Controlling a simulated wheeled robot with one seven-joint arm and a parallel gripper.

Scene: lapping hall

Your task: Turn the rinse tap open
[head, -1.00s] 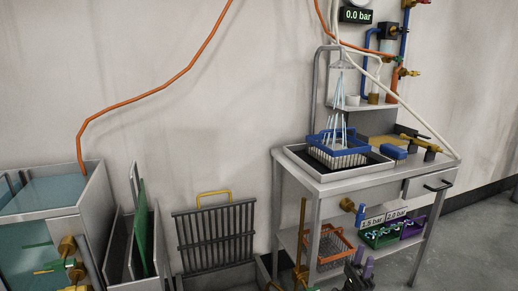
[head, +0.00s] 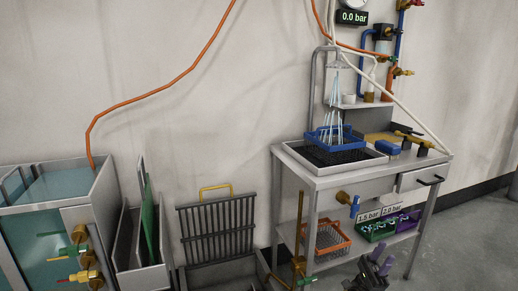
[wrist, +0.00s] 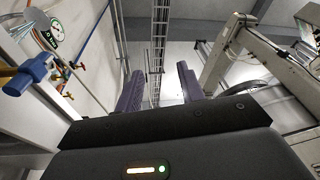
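A brass tap with a blue lever (head: 354,207) sits on the front of the grey bench, below its top; it appears to be the rinse tap. The lever hangs down. It also shows large at the left edge of the wrist view (wrist: 27,76). Pale water streams (head: 334,95) fall from a shower head into a blue basket (head: 336,140) in the bench's sink. My gripper (head: 374,267) is low in front of the bench, below and right of the tap, apart from it. In the wrist view its purple fingers (wrist: 160,88) stand apart with nothing between them.
An orange basket (head: 326,252), green and purple crates and pressure labels (head: 373,213) are on the bench's lower shelf. A drawer handle (head: 432,180) juts out at right. A vertical brass rod (head: 299,225) stands left of the tap. Floor at right is clear.

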